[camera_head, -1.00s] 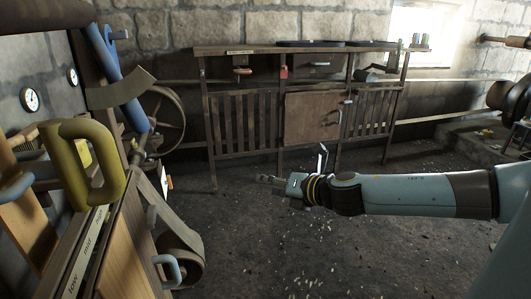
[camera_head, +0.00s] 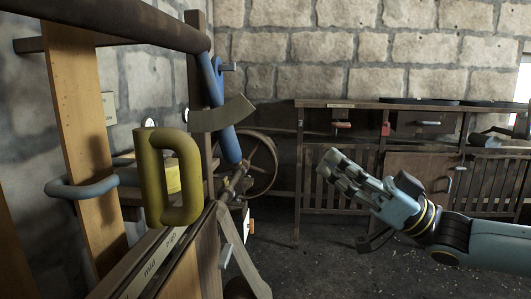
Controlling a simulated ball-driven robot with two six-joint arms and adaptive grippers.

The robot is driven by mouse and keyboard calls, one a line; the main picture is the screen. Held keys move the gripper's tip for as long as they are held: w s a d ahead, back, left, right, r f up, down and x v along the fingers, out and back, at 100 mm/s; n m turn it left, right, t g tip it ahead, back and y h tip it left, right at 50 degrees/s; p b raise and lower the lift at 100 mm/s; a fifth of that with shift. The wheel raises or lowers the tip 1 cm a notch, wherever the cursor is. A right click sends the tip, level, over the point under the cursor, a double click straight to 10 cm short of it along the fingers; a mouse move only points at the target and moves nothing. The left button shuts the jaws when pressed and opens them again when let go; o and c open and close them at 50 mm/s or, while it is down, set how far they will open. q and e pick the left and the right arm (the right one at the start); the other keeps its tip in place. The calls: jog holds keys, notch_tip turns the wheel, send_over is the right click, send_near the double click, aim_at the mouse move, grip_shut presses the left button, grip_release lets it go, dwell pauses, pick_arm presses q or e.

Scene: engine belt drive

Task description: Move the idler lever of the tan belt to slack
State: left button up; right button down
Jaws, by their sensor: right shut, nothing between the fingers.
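A blue lever (camera_head: 220,105) stands tilted at the left, with a curved brown-grey plate (camera_head: 223,114) across it. I cannot tell for certain that it is the tan belt's idler lever. A spoked wheel (camera_head: 262,163) is behind it; no tan belt is clearly seen on it. My right gripper (camera_head: 345,175) is shut and empty, in the air right of the blue lever and wheel, apart from both. My left gripper is not in view.
A yellow D-shaped handle (camera_head: 190,213) stands close over a strip marked mid and high (camera_head: 148,265). A slatted wooden bench (camera_head: 310,195) stands at the back right. Open floor (camera_head: 325,270) lies before it.

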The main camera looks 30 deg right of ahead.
aim_at(238, 159)
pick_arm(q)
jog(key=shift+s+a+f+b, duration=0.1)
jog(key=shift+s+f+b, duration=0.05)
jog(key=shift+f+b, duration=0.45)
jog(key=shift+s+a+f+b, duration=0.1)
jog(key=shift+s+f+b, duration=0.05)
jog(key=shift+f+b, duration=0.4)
pick_arm(e)
jog(key=w+a+f+x, duration=0.1)
jog(key=f+x, duration=0.1)
jog(key=x, duration=1.1)
jog(key=shift+f, duration=0.2)
